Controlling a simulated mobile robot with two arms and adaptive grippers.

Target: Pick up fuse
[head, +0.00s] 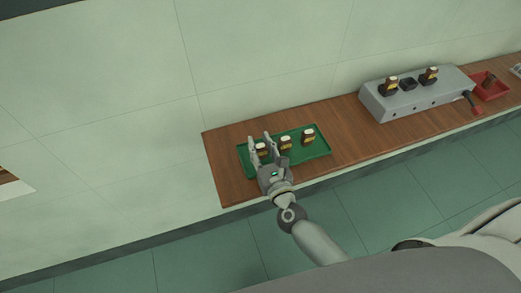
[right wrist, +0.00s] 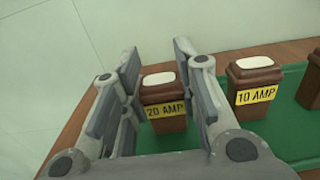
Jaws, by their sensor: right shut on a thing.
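My right gripper (head: 261,142) is shut on the brown 20 AMP fuse (head: 261,150), the leftmost fuse at the green tray (head: 318,153). In the right wrist view this fuse (right wrist: 164,101), with a pale oval top and yellow label, sits upright between the two fingers; its base is close to the tray floor, and I cannot tell whether it touches. The 10 AMP fuse (right wrist: 254,88) stands just right of the gripper, also seen in the head view (head: 286,143). A third fuse (head: 308,136) stands farther right in the tray. My left gripper is not in view.
The tray lies on a wooden bench (head: 225,177) against a pale wall. To the right is a grey box (head: 420,99) with two brown fuses and one empty-looking black socket on top. A red tray (head: 491,91) holds a dark item. Bare bench lies between tray and box.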

